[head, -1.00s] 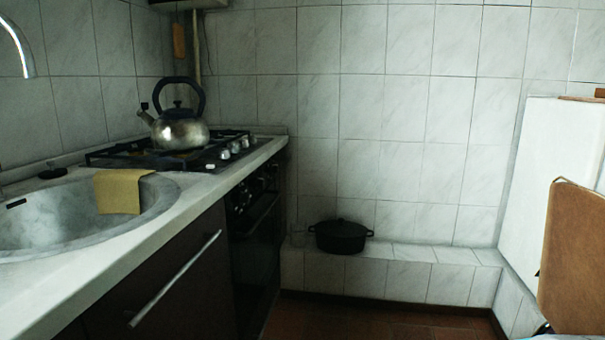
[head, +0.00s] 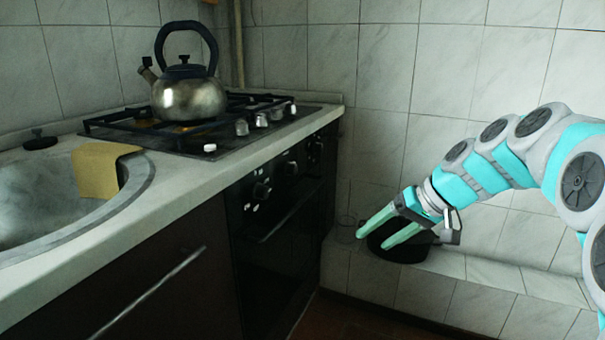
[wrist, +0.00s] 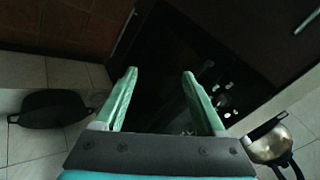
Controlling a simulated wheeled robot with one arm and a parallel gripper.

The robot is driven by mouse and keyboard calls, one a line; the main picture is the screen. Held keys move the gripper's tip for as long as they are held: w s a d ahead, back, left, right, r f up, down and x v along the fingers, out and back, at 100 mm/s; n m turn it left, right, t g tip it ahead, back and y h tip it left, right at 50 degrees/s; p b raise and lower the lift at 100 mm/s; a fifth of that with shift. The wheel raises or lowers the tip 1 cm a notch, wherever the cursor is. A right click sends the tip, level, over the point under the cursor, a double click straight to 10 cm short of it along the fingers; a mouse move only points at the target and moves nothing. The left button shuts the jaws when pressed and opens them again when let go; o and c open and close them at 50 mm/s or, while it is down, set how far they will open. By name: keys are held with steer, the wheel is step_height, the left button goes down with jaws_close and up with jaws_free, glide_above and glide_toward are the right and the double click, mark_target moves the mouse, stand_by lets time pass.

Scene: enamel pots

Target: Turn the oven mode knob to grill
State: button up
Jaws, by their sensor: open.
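The black built-in oven (head: 275,250) sits under the counter, left of my gripper in the head view. I cannot tell which one sets the mode, nor read any marks. My gripper (head: 374,236) is open and empty, to the right of the oven front and apart from it.
A metal kettle (head: 188,98) stands on the gas hob (head: 130,128), above the oven. A yellow cloth (head: 98,178) hangs over the sink rim. A black pot (head: 405,250) sits on the tiled ledge (head: 480,275), partly behind my gripper. Floor is visible before the oven.

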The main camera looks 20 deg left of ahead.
steer(key=w+a+r+n+t+y+b, duration=0.15)
steer(key=w+a, duration=0.25)
steer(key=w, duration=0.4)
steer(key=w+a+r+n+y, duration=0.3)
steer(key=w, duration=0.4)
steer(key=w+a+r+n+y+b, duration=0.15)
steer(key=w+a, duration=0.25)
steer(key=w, duration=0.4)
steer(key=n+g+y, duration=0.3)
steer(key=n+y, duration=0.1)
steer(key=n, duration=0.5)
glide_toward(296, 169)
steer(key=a, duration=0.2)
steer(key=shift+t, duration=0.25)
steer(key=a, duration=0.5)
steer(key=shift+s+a, duration=0.2)
steer(key=shift+a+f, duration=0.15)
steer(key=shift+a, duration=0.5)
steer(key=shift+c, duration=0.3)
jaws_close()
